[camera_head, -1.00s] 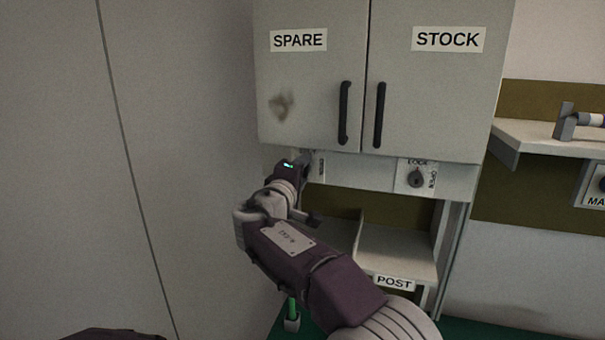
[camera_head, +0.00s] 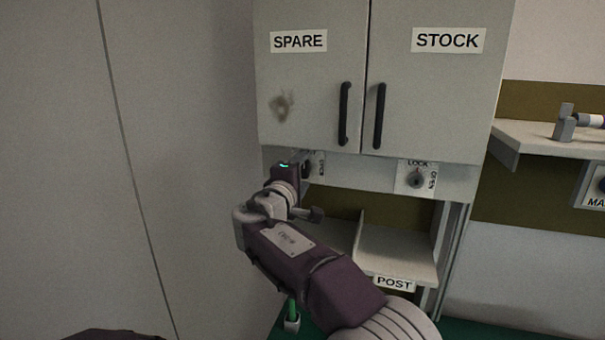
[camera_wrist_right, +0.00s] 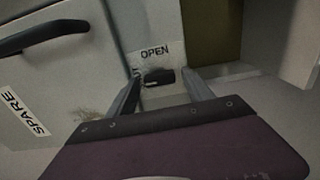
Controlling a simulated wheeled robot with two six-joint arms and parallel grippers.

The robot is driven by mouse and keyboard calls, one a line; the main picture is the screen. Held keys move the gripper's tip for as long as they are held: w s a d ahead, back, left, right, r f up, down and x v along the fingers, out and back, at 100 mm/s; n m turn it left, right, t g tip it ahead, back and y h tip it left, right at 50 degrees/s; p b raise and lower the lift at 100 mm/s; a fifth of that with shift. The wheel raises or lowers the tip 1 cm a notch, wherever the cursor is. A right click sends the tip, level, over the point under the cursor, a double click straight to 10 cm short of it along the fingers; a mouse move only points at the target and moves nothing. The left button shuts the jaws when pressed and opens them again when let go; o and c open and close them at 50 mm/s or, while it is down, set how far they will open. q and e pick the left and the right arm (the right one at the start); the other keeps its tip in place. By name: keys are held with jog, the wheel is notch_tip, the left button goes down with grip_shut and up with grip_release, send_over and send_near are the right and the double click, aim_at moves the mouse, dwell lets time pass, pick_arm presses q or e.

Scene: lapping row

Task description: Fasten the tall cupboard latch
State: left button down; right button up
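The grey cupboard (camera_head: 310,105) has SPARE and STOCK doors, both closed, with a pale strip below. One rotary latch, a dark knob (camera_wrist_right: 159,77) with an OPEN label, shows in the right wrist view. It is under the SPARE door, and my right gripper (camera_head: 307,162) partly hides it in the head view. A second latch knob (camera_head: 416,179) with LOCK and OPEN labels sits under the STOCK door. My right gripper's fingers (camera_wrist_right: 162,84) are apart, one on each side of the first knob; contact is not visible. My left gripper is out of view.
Below the strip is an open shelf compartment with a POST label (camera_head: 394,283). A side shelf (camera_head: 550,138) juts out at the right. A plain grey panel (camera_head: 190,120) stands close on the left. A green object (camera_head: 292,312) stands in a small holder below my right arm.

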jog(key=shift+s, duration=0.15)
jog(key=b+v, duration=0.4)
jog(key=v, duration=0.5)
